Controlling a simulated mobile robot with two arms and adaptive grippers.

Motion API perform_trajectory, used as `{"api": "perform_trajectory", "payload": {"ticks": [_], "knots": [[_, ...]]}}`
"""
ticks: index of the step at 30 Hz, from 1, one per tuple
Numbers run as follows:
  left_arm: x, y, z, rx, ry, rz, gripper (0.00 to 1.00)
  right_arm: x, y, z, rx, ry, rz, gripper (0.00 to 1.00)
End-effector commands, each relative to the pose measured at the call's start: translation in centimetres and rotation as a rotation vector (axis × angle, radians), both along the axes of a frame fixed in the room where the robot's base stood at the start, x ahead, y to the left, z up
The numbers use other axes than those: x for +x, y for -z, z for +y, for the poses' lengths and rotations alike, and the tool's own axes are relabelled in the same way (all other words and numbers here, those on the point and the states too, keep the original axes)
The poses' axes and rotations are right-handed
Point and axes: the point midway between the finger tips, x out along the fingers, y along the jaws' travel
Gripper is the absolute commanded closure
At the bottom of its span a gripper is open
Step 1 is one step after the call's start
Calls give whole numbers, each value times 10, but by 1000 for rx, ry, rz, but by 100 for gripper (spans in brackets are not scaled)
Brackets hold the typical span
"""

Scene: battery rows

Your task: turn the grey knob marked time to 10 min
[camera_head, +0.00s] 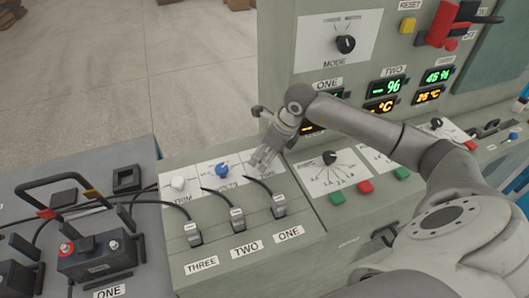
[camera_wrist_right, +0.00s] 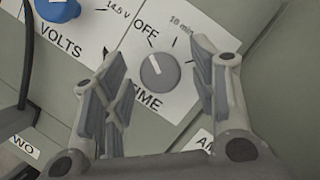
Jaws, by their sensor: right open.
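The grey knob (camera_wrist_right: 160,70) marked TIME sits on a white label plate (camera_wrist_right: 182,98) in the right wrist view. Its white pointer line tilts up and left, toward OFF; the 10 min mark is up and to the right of it. My right gripper (camera_wrist_right: 157,64) is open, with one finger on each side of the knob in that view; I cannot tell whether they touch it. In the head view my right gripper (camera_head: 264,158) is over the TIME plate and hides the knob. My left gripper is not in view.
A blue VOLTS knob (camera_head: 222,170) and a white TRIM knob (camera_head: 178,183) are left of the gripper. Several grey connectors with black cables, such as the one at ONE (camera_head: 279,205), stand just in front. A black selector (camera_head: 330,158) is to the right.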

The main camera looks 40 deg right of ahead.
Motion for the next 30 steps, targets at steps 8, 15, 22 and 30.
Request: {"api": "perform_trajectory", "payload": {"ticks": [8,15,22,30], "knots": [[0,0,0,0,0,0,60,0,0,0,0,0,0,58],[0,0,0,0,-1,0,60,0,0,0,0,0,0,89],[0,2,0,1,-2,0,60,0,0,0,0,14,-1,91],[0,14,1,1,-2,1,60,0,1,1,-1,133,-3,91]]}}
